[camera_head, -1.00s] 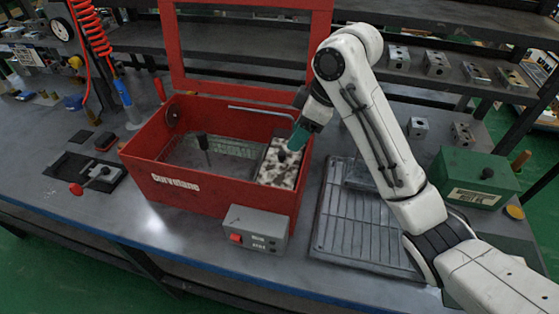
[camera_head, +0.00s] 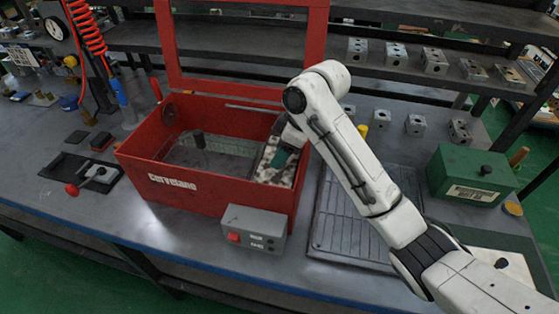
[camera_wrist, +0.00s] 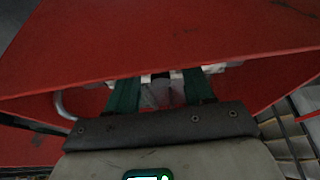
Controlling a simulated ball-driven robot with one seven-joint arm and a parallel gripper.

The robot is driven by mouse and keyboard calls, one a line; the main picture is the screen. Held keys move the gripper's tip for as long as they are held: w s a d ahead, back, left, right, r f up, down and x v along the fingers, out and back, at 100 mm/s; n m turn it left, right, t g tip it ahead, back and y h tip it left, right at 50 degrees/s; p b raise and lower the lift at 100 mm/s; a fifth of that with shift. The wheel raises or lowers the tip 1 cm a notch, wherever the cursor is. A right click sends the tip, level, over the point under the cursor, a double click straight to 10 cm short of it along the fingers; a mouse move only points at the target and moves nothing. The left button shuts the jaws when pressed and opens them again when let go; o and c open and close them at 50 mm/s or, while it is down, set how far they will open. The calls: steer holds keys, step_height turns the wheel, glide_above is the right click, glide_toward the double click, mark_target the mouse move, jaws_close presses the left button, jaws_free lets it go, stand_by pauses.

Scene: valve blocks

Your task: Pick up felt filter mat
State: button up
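A mottled white and dark pad, which looks like the felt filter mat (camera_head: 287,176), lies in the right end of the red box (camera_head: 190,190). My gripper (camera_head: 281,160) reaches down into the box over the pad and covers part of it, including where its dark knob was. In the wrist view my gripper's two green fingers (camera_wrist: 161,88) stand apart. A small dark piece, perhaps the knob, shows between their tips. Pale bits of the pad show beyond the fingers. I cannot tell whether the fingers touch anything.
The red box wall (camera_wrist: 170,40) is close by in the wrist view. A grey control box (camera_head: 253,229) stands in front of the box. A ribbed dark tray (camera_head: 345,245) lies to the right, with a green box (camera_head: 472,177) further right. Metal blocks line the back shelf.

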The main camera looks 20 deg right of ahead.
jaws_close()
stand_by(0.4)
